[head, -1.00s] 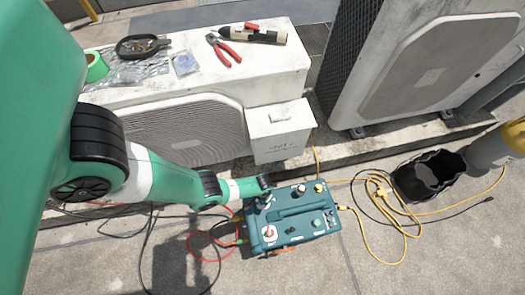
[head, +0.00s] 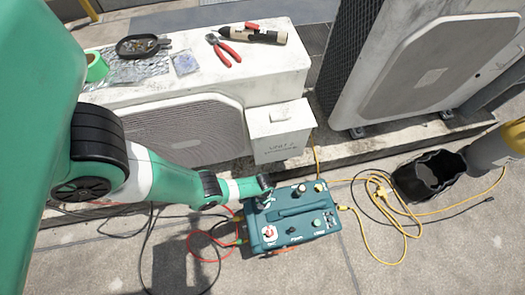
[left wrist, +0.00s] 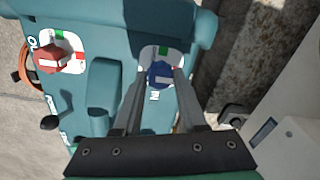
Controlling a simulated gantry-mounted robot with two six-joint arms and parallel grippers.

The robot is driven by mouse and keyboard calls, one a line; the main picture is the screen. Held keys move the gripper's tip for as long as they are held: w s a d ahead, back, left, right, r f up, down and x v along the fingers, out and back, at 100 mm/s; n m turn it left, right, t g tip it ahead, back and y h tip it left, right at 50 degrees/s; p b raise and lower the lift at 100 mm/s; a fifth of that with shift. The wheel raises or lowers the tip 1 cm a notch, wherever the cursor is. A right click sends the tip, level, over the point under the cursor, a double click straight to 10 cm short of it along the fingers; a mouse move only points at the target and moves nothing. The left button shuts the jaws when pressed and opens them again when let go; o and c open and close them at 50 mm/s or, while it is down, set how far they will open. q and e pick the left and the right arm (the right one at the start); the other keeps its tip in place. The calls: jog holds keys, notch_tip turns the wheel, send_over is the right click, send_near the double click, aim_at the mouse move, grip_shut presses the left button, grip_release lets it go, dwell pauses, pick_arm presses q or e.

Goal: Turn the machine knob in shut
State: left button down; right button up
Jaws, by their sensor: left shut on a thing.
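The machine (head: 322,212) is a teal box with a top handle, standing on the concrete. In the left wrist view a blue knob (left wrist: 159,76) sits on a white plate with a green mark and a red mark, beside a small label that seems to read IN. My left gripper (left wrist: 162,82) has its two fingers closed on either side of this knob; in the head view the gripper (head: 264,196) is at the machine's back left corner. A red knob (left wrist: 48,58) sits on a similar plate, apart from the gripper. My right gripper is not in view.
Red, black and yellow hoses and cables lie around the machine. A black bucket (head: 430,174) stands to the right. Behind are a white box (head: 281,133) and a low white condenser (head: 270,75) with pliers (head: 223,48), a tray and tape on top. Open concrete lies in front.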

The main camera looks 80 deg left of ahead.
pick_arm(q)
jog(key=shift+c, duration=2.3)
grip_release()
notch_tip(320, 180, up, 12)
jog(key=p, duration=1.1)
jog(key=shift+f, duration=0.2)
